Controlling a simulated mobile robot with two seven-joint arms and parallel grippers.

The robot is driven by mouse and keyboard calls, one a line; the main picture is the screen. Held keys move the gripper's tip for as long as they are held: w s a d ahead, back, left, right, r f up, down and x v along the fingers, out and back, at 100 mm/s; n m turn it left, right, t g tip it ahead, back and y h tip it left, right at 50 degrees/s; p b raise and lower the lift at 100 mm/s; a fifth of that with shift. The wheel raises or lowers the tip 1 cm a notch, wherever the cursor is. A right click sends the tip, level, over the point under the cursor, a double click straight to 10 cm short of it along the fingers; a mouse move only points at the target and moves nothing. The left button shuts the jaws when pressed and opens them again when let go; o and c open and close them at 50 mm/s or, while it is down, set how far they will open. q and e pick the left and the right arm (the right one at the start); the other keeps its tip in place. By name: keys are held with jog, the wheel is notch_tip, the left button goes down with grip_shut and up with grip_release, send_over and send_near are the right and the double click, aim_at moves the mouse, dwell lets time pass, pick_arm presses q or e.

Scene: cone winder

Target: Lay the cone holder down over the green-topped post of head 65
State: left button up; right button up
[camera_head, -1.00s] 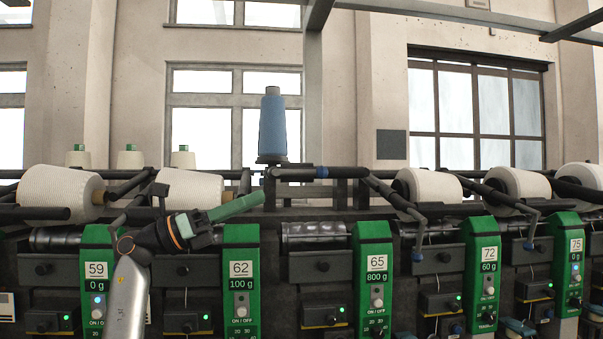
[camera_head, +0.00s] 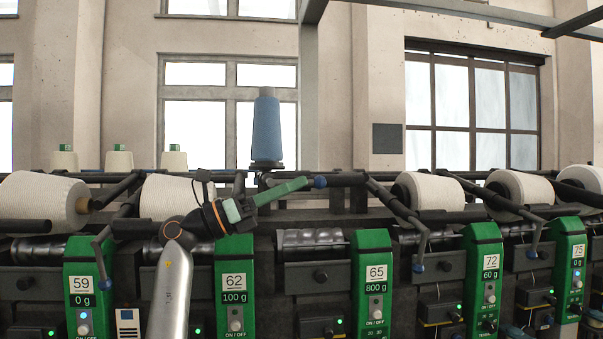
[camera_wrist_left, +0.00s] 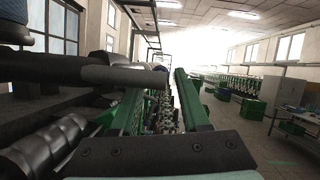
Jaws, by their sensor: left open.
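The cone holder (camera_head: 345,180) of head 65 is a dark raised arm with a blue knob, above and behind the green-topped post (camera_head: 376,241) marked 65. My left gripper (camera_head: 302,184) is open, its green fingers beside the holder's knob end. In the left wrist view a dark bar (camera_wrist_left: 122,76), apparently the holder, crosses at the fingers, with its blue end near the middle. A green finger (camera_wrist_left: 192,100) shows on the right. I cannot tell whether the bar lies between the fingers or whether they touch it. My right gripper is not in view.
A blue cone (camera_head: 267,132) stands upright behind the gripper. The bare grooved drum (camera_head: 308,238) of head 65 lies left of its post. White cones (camera_head: 432,190) sit at neighbouring heads, with lowered holders on the right. Post 62 (camera_head: 234,262) is below my arm.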

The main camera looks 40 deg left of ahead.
pick_arm(q)
jog(key=shift+x, duration=1.2)
grip_shut()
dwell(0.6)
